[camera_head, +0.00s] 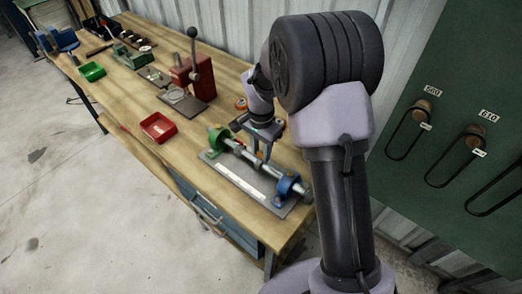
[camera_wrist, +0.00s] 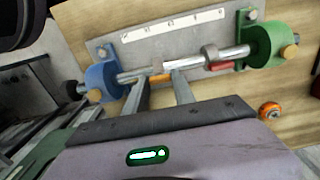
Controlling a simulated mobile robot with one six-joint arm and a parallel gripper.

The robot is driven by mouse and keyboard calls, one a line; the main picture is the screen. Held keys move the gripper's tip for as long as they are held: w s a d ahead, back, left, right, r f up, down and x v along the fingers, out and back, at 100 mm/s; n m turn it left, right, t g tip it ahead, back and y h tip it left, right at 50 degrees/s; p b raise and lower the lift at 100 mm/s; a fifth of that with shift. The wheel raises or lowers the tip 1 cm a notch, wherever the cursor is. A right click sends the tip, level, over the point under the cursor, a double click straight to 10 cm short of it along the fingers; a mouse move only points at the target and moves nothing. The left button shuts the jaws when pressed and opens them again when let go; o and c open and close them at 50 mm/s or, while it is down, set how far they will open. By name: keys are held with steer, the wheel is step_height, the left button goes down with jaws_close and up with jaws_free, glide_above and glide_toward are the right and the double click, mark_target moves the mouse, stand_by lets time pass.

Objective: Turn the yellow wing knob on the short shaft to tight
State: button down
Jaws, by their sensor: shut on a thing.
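The shaft fixture lies on the bench, with a blue bearing block (camera_head: 287,187) at its near end and a green bearing block (camera_head: 218,139) at its far end. My gripper (camera_head: 262,156) reaches down to the shaft between the blocks. In the wrist view, the gripper fingers (camera_wrist: 155,82) stand either side of the yellow wing knob (camera_wrist: 160,77), of which only a small orange-yellow part shows. The fingers are shut on it. The short shaft (camera_wrist: 135,75) runs from the blue block to the knob. The knob's turn position cannot be told.
A grey collar with a red wing (camera_wrist: 220,67) sits on the shaft near the green block. A white scale strip (camera_wrist: 172,25) lies on the base plate. A red tray (camera_head: 158,127) and a red lever press (camera_head: 192,75) stand farther along the bench. An orange round part (camera_wrist: 270,110) lies near my gripper.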

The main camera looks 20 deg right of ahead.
mark_target(261, 153)
stand_by(0.3)
steer(key=c, duration=1)
jaws_free()
steer(key=shift+c, duration=0.2)
step_height(261, 153, up, 18)
steer(key=p, duration=0.4)
steer(key=shift+f+p, duration=0.25)
steer(key=shift+p, duration=0.15)
steer(key=s+a+f+n+t+y+b, duration=0.1)
steer(key=s+b, duration=0.5)
steer(key=s, duration=0.6)
steer(key=s+a+f+n+t+y+b, duration=0.1)
steer(key=s+a+f+n+t+b, duration=0.1)
steer(key=s, duration=1.1)
steer(key=a+n+t+b, duration=0.1)
steer(key=n+t+b, duration=0.1)
steer(key=n+b, duration=0.1)
steer(key=shift+n+t+b, duration=0.3)
steer(key=shift+t+b, duration=0.1)
steer(key=shift+b, duration=0.2)
